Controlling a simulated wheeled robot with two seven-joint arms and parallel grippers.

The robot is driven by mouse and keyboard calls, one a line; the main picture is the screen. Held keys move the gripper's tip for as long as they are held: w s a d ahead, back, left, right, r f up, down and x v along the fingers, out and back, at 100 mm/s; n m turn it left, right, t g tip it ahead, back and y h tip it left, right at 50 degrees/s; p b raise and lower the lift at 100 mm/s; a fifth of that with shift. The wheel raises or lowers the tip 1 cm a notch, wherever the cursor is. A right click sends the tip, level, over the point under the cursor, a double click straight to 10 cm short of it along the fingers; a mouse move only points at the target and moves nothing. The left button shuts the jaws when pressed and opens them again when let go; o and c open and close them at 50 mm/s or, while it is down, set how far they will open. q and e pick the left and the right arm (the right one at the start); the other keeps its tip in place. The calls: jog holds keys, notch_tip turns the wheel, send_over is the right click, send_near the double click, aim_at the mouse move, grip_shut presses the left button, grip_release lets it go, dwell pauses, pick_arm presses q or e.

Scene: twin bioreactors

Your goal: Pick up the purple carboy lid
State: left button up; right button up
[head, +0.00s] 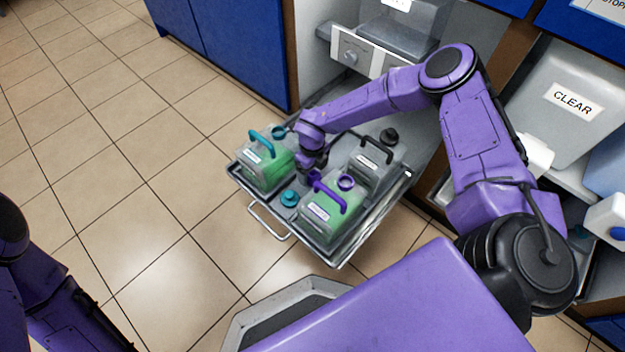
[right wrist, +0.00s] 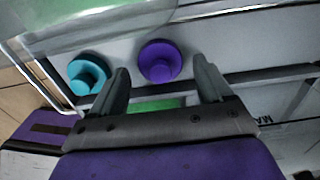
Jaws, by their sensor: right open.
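The purple carboy lid (right wrist: 160,62) lies on the tray floor in the right wrist view, a round disc with a raised knob. In the head view the lid (head: 314,177) is mostly hidden by my right gripper (head: 312,168). In the wrist view my right gripper (right wrist: 161,70) is open, with one finger on either side of the lid in the picture; I cannot tell whether they touch it. A green-filled carboy with a purple handle (head: 322,211) and open purple neck stands beside it. My left gripper is out of view.
The pulled-out metal tray (head: 340,258) also holds a teal lid (head: 289,198), a teal-handled carboy (head: 262,170) and a grey carboy with a black handle (head: 372,172). The teal lid (right wrist: 87,74) lies close to my gripper's left finger. Open tiled floor lies left of the tray.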

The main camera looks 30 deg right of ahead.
notch_tip(320, 180, down, 2)
jog(key=shift+r, duration=0.1)
jog(key=c, duration=0.9)
